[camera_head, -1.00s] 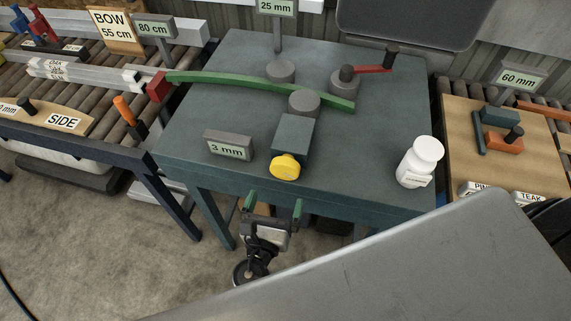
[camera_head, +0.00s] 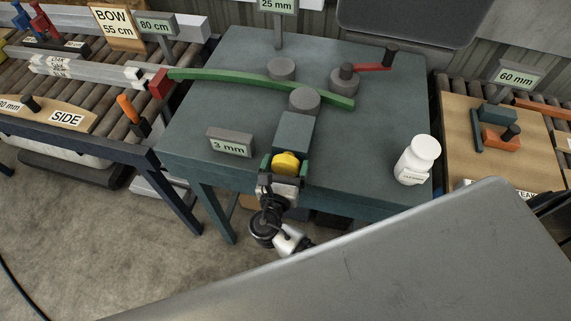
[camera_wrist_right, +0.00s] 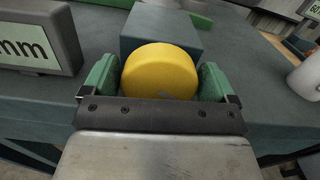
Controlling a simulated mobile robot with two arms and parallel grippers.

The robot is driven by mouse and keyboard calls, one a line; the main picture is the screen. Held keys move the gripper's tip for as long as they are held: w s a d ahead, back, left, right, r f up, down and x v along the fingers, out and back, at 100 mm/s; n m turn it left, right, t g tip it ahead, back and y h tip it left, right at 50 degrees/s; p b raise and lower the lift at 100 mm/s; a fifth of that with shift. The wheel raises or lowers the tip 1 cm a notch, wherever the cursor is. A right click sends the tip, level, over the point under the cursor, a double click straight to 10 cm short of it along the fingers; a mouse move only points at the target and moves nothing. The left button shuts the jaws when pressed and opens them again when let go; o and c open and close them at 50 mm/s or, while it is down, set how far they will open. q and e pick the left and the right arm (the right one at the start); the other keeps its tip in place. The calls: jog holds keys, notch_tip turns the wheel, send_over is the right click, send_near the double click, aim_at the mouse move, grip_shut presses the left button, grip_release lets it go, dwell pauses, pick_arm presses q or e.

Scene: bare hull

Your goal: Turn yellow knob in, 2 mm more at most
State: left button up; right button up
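The yellow knob (camera_head: 286,163) is on the near end of a grey-green block (camera_head: 294,132) at the table's front edge. In the right wrist view, the knob (camera_wrist_right: 160,72) fills the space between two green fingers. A curved green strip (camera_head: 225,80) lies against round grey posts, one (camera_head: 304,101) at the far end of the block. A display (camera_head: 230,144) left of the block reads 3 mm. My left gripper is not in view.
A white bottle (camera_head: 417,160) stands at the table's right front. A red crank (camera_head: 371,68) is at the back right. Roller conveyors flank the table (camera_head: 370,140). A large grey panel (camera_head: 380,260) covers the lower right foreground.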

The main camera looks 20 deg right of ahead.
jog(key=c, duration=0.6)
jog(key=shift+f+m+b, duration=0.25)
jog(key=shift+m+b, duration=0.5)
jog(key=shift+m, duration=0.45)
jog(key=shift+c, duration=0.2)
jog(key=shift+r+m+b, duration=0.2)
jog(key=shift+m+b, duration=0.15)
jog(key=shift+m, duration=0.55)
jog(key=o, duration=0.9)
jog(key=shift+s, duration=0.1)
